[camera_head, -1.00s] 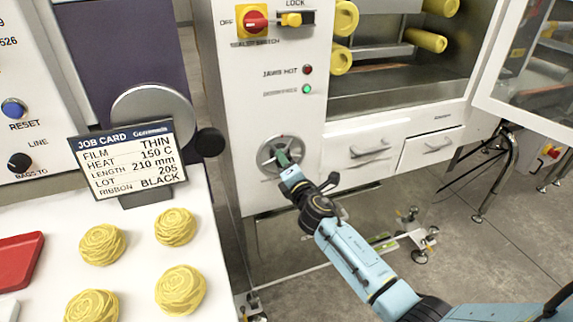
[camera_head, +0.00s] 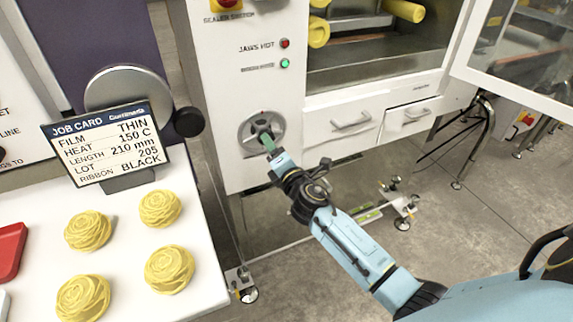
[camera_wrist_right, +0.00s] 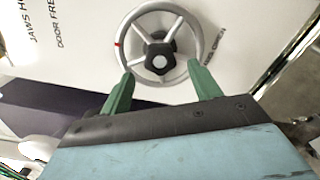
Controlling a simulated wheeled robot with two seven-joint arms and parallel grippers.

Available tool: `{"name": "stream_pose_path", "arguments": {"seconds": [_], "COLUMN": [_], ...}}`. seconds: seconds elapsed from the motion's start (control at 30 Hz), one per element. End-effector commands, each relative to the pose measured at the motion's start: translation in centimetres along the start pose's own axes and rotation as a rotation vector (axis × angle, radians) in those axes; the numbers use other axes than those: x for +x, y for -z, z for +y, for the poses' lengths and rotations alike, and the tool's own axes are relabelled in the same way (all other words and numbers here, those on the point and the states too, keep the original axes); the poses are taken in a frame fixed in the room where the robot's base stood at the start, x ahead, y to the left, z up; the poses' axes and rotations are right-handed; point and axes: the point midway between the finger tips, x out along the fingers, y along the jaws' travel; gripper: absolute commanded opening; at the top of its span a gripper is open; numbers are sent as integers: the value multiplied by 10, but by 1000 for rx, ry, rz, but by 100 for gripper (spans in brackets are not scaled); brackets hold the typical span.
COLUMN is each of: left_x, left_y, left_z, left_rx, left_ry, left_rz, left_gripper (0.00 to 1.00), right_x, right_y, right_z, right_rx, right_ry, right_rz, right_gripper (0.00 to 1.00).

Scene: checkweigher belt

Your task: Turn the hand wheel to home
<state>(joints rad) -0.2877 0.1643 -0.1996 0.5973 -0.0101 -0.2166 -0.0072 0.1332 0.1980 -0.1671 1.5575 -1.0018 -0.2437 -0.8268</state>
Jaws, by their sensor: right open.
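The hand wheel (camera_head: 243,131) is a round grey wheel with spokes on the white front panel of the machine. In the right wrist view its dark hub (camera_wrist_right: 159,62) has a pale centre, and a red mark sits on the left part of the rim. My right gripper (camera_head: 267,141) is at the wheel, with its green fingers pointing at it. In the right wrist view the gripper (camera_wrist_right: 160,70) is open, one finger on each side of the wheel's lower part. I cannot tell whether the fingers touch the rim. My left gripper is not in view.
Above the wheel are a red lamp (camera_head: 284,43) and a lit green lamp (camera_head: 286,64). Drawers (camera_head: 352,122) are to its right. At the left, a job card (camera_head: 108,146) stands on a white table with yellow rosettes (camera_head: 160,209). A black knob (camera_head: 189,122) juts out nearby.

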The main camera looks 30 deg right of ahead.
Motion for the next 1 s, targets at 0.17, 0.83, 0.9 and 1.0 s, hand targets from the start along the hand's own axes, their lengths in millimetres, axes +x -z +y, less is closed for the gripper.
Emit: {"name": "stream_pose_path", "arguments": {"seconds": [0.17,0.83,0.9,1.0], "left_x": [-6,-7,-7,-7], "left_y": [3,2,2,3], "left_z": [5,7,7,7], "left_rx": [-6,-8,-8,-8], "left_ry": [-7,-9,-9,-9], "left_rz": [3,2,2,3], "left_gripper": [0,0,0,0], "right_x": [-40,-87,-87,-86], "right_y": [0,-1,-1,0], "right_z": [0,0,0,0], "right_rx": [-1,-2,-2,-2], "right_ry": [3,0,0,0], "right_rz": [0,-1,-1,-1], "right_gripper": [63,63,63,63]}}
